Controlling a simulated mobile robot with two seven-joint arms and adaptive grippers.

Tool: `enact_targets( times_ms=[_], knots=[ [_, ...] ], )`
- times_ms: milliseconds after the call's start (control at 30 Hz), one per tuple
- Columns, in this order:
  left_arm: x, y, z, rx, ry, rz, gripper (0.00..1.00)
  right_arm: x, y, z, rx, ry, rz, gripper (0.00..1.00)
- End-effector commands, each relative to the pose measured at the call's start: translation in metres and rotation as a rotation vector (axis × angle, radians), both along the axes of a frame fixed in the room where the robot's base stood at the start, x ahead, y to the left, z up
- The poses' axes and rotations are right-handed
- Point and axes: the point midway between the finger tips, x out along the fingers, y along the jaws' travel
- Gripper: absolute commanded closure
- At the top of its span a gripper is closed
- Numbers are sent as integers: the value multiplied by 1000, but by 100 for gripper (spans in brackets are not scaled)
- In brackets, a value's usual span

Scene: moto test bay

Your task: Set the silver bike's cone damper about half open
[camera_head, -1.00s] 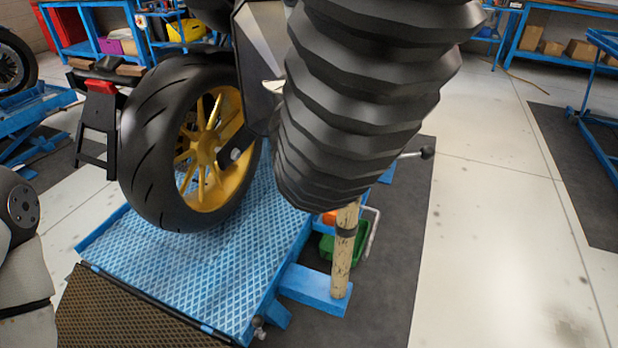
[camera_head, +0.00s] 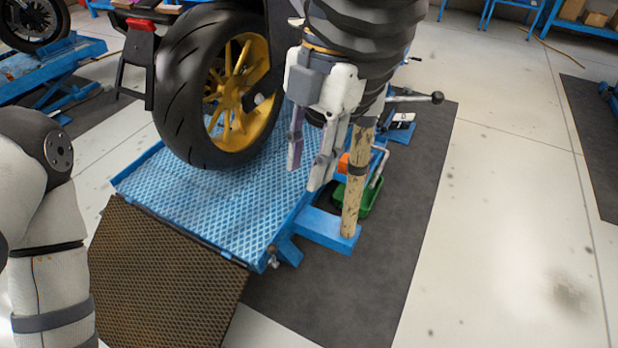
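The bike's rear wheel (camera_head: 225,90), with a black tyre and gold spokes, stands on the blue lift platform (camera_head: 220,200). A large black ribbed hose (camera_head: 385,40) hangs close to the camera at top centre and covers part of the bike. I cannot make out the cone or its damper. My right gripper (camera_head: 307,172) points downward in front of the hose's lower part, right of the wheel. Its two fingers are apart with nothing seen between them. The arm above it is mostly hidden by the hose. My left gripper is out of view; only my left arm shows.
A worn yellowish post (camera_head: 355,190) stands just right of my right gripper. A lever with a black knob (camera_head: 437,97) sticks out to the right. A green bin (camera_head: 365,197) lies behind the post. Another motorbike (camera_head: 35,20) stands far left. Open floor lies right.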

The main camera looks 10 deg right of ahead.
Motion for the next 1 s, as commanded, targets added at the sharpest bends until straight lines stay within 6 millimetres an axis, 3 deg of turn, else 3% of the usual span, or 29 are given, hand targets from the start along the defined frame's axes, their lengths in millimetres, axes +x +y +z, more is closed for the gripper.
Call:
enact_targets(
  times_ms=[200,500,633,733,767,867,967,1000],
  knots=[
    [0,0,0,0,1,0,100,-5,2,-26,3,35,-95,71],
    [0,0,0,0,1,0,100,-5,2,-29,5,38,-107,71],
    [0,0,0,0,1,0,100,-5,2,-29,4,37,-106,100],
    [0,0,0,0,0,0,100,-2,3,-24,33,36,-161,100],
    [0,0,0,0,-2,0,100,2,4,-17,73,37,-236,100],
    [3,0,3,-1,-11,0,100,38,2,34,357,90,-753,100],
    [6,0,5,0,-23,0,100,90,-33,106,749,301,-1423,100],
    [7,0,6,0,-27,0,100,107,-59,129,896,425,-1665,100]
  ],
)
